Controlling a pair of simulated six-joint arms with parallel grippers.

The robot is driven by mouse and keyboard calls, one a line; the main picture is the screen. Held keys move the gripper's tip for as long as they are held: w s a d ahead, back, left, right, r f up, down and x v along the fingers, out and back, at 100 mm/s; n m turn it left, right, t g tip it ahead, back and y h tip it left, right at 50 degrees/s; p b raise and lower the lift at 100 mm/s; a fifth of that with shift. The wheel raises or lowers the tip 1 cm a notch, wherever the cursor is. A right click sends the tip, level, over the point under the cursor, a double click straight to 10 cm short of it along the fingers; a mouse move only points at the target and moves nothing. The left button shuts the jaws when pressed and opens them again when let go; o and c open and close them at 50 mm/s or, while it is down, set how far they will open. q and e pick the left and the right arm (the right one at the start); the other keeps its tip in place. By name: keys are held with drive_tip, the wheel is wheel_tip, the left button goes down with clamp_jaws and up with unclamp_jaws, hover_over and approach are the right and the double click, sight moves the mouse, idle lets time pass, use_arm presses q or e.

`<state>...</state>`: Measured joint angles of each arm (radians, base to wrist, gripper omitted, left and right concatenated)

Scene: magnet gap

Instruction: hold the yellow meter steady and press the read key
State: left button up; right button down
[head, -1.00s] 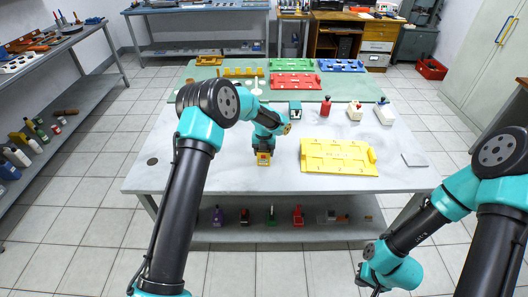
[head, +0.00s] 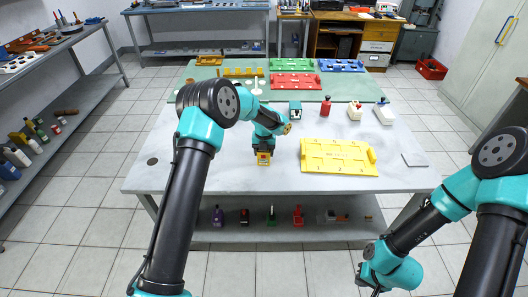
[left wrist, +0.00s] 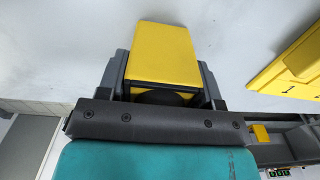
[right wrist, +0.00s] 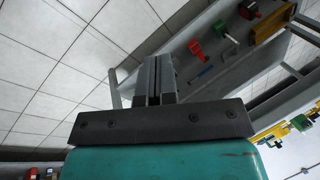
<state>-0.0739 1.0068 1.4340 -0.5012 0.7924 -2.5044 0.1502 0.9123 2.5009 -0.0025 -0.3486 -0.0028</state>
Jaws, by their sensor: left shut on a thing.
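The yellow meter (head: 263,160) stands near the front of the white table, left of the yellow numbered plate. It also shows in the left wrist view (left wrist: 162,54), between the two dark fingers. My left gripper (head: 263,151) reaches down from above and is shut on the meter. I cannot make out the read key in any view. My right gripper (right wrist: 154,78) hangs off the table's front right side, away from the meter. Its fingers are together with nothing between them.
The yellow plate (head: 339,157) lies right of the meter. A grey square (head: 414,159) lies near the right table edge. A teal-dark block (head: 295,109), a red piece (head: 326,106) and white pieces (head: 383,113) stand farther back. The tabletop left of the meter is clear.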

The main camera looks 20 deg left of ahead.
sight(263, 157)
drive_tip(key=w+a+r+m+t+h, duration=0.1)
drive_tip(key=w+a+m+t+h, duration=0.2)
drive_tip(key=w+a, duration=0.55)
drive_tip(key=w+a+r+m+t+h, duration=0.1)
drive_tip(key=w+a+m+t, duration=0.4)
drive_tip(key=w, duration=0.6)
drive_tip(key=a+r+m+h, duration=0.1)
drive_tip(key=a+r+m, duration=0.1)
drive_tip(key=a, duration=0.4)
drive_tip(key=w+a+r+m+h, duration=0.1)
drive_tip(key=a+r+m, duration=0.1)
drive_tip(key=a+m, duration=0.2)
drive_tip(key=a+r+m+h, duration=0.2)
drive_tip(key=a+m, duration=0.1)
drive_tip(key=a, duration=0.7)
drive_tip(key=shift+w+r+t, duration=0.1)
drive_tip(key=shift+w+t, duration=0.25)
drive_tip(key=shift+t, duration=0.05)
drive_tip(key=a+r+m+t, duration=0.1)
drive_tip(key=a+r+m, duration=0.1)
drive_tip(key=a+r, duration=0.2)
drive_tip(key=a, duration=0.2)
drive_tip(key=shift+w+a+m, duration=0.15)
drive_tip(key=shift+a+m, duration=0.15)
drive_tip(key=shift+w+r, duration=0.1)
drive_tip(key=shift+w, duration=0.05)
